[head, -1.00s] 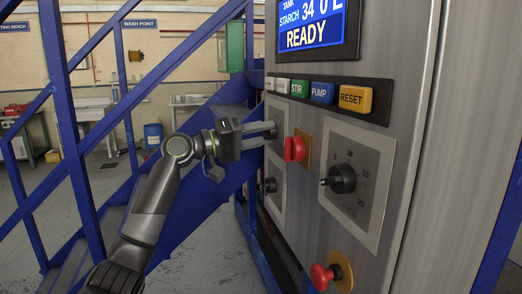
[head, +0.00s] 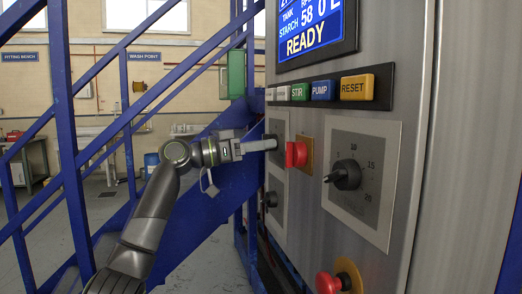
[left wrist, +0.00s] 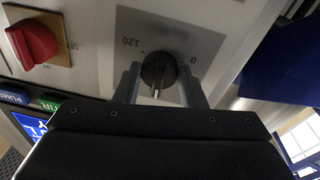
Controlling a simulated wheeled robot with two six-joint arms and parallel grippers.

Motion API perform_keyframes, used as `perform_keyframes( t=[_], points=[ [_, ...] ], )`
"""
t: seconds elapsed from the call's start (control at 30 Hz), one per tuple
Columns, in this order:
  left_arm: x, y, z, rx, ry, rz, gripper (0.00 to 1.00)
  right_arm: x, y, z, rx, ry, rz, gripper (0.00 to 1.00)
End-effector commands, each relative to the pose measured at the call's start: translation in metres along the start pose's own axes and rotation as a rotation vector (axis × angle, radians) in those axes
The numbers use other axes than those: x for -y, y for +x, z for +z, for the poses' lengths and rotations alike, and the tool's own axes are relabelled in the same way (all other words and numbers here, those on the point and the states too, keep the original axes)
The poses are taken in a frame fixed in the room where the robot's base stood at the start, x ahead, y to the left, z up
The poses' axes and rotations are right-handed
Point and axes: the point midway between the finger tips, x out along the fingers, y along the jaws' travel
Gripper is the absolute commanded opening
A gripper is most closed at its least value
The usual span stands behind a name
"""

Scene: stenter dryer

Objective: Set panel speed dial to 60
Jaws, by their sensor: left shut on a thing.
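The panel speed dial (left wrist: 159,69) is a round black knob on a grey plate (left wrist: 132,30) marked 0 and 120. In the left wrist view its white pointer line points down the picture, between the fingers. My left gripper (left wrist: 161,82) has one finger on each side of the knob and is shut on it. In the head view the left gripper (head: 272,145) reaches the panel's upper left plate, and its fingers largely hide the knob. The blue display (head: 316,28) shows 58 on the STARCH line and READY. My right gripper is not in view.
A red knob (head: 296,154) sits just right of the gripper. A black dial (head: 345,174) marked 10 to 20 is farther right. A lower black knob (head: 271,200), a bottom red knob (head: 328,283) and a button row (head: 322,91) are nearby. Blue stair rails (head: 69,150) stand left.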

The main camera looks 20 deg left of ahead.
Motion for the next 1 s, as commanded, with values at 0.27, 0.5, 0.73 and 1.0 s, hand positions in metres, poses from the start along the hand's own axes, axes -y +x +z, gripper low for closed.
perform_keyframes(
  t=[0.27, 0.5, 0.73, 1.0],
  points=[
    [0.0009, 0.0000, 0.0027, 0.010, 0.070, 0.008, 0.14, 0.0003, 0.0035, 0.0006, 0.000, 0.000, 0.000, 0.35],
    [0.0009, 0.0000, 0.0026, 0.012, 0.082, 0.010, 0.14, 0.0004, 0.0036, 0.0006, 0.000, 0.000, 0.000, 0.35],
    [0.0009, 0.0000, 0.0028, 0.012, 0.081, 0.010, 0.14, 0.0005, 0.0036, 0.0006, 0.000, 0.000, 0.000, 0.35],
    [0.0007, 0.0000, 0.0014, 0.009, 0.081, 0.009, 0.59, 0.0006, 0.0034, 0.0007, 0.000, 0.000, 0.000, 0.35]
  ],
)
